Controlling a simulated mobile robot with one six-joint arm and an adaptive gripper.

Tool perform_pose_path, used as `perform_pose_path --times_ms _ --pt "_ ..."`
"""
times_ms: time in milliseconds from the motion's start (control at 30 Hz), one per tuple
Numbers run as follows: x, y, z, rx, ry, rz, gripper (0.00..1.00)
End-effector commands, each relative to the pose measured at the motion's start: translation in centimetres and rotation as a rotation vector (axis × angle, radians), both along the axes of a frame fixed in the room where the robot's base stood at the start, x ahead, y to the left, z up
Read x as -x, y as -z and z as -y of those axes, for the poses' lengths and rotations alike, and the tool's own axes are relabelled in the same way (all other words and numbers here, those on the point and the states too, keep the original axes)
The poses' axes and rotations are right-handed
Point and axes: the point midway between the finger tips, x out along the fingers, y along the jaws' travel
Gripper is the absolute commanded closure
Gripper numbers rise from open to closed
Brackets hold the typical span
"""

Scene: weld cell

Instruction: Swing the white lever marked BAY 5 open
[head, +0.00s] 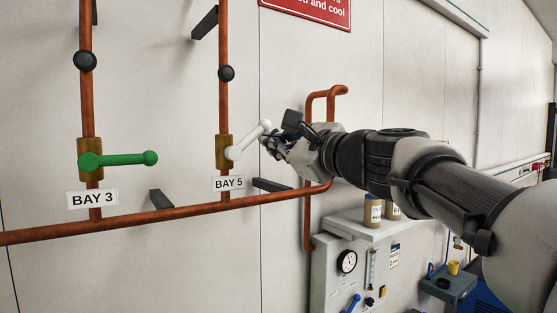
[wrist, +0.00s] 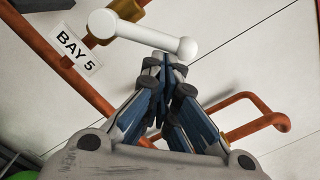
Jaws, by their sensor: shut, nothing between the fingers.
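The white lever (head: 248,140) sits on the brass valve body (head: 222,152) of the right vertical copper pipe, above the BAY 5 label (head: 229,183). It slants up and to the right from its pivot. My gripper (head: 266,143) is shut and empty, with its fingertips close by the lever's free end, on its lower right side. In the wrist view the white lever (wrist: 145,32) lies just beyond the shut fingertips (wrist: 165,62), near its knobbed end. I cannot tell whether they touch. The BAY 5 label (wrist: 77,51) also shows there.
A green lever (head: 120,159) lies level on the left pipe, above the BAY 3 label (head: 92,198). A copper pipe (head: 150,217) runs along below both. A grey panel with a gauge (head: 347,262) and containers (head: 373,210) stands below my arm. The wall between the two valves is clear.

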Motion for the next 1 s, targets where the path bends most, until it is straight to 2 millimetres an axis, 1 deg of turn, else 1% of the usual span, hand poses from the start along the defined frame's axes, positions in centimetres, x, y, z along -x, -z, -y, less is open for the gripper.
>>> perform_pose_path --times_ms 200,533,733,1000 --pt "0.3 -1.5 -0.5 0.169 -0.002 0.117 1.00" --pt "1.0 -3.5 -1.5 0.423 -0.003 0.290 1.00" --pt "1.5 -4.2 -2.2 0.553 -0.002 0.375 1.00" --pt "1.9 -4.8 -2.9 0.666 -0.003 0.451 1.00"
